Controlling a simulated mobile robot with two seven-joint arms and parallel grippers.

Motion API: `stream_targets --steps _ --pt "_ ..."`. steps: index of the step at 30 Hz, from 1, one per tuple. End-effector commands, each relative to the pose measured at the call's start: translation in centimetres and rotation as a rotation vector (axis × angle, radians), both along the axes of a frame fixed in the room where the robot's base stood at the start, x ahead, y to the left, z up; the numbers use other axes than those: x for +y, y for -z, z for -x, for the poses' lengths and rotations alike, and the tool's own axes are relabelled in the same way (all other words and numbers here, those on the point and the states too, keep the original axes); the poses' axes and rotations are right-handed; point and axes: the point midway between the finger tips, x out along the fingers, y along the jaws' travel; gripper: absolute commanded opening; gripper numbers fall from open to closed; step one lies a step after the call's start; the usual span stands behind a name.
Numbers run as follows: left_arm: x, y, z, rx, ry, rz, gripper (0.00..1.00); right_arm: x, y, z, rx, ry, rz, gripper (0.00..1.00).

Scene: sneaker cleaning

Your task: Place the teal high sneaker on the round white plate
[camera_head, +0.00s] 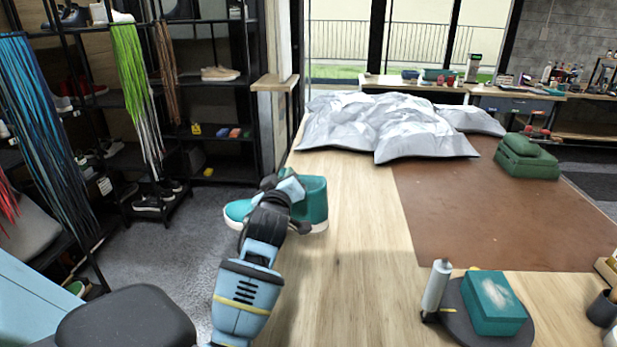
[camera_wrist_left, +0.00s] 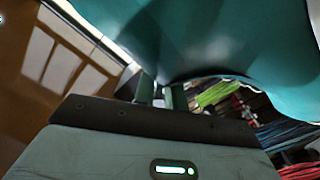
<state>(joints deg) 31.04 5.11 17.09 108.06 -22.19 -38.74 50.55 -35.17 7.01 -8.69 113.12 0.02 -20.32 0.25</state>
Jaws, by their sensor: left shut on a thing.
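The teal high sneaker (camera_head: 314,200) has a white sole and is at the left edge of the wooden table in the head view, its toe pointing left past the edge. My left gripper (camera_head: 284,192) is shut on it, and my wrist partly hides its middle. In the left wrist view the sneaker (camera_wrist_left: 200,40) fills the top, with the gripper fingers (camera_wrist_left: 160,95) against it. I cannot tell how far it is above the table. I see no round white plate in either view. My right gripper is out of view.
The wooden table (camera_head: 350,240) is clear beside the sneaker. A grey crumpled cover (camera_head: 390,128) lies at the back, and a green folded item (camera_head: 526,156) sits on a brown mat (camera_head: 465,210). A dark round disc (camera_head: 500,338) holds a teal box (camera_head: 492,303). Shelves (camera_head: 205,100) stand left.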

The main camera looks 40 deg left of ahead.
Motion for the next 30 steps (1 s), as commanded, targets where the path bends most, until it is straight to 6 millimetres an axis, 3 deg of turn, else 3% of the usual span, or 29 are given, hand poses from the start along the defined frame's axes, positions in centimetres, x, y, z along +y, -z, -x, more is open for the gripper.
stream_targets --steps 3,10,30 --pt "1.4 -0.4 1.6 -0.003 -0.001 -0.004 0.0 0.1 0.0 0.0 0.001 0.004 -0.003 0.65" --pt "2.8 -0.5 3.2 -0.004 0.001 -0.002 0.0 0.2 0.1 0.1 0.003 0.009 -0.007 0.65" --pt "3.0 -0.6 3.4 -0.003 0.0 -0.002 0.0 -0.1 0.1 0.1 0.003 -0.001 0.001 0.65"
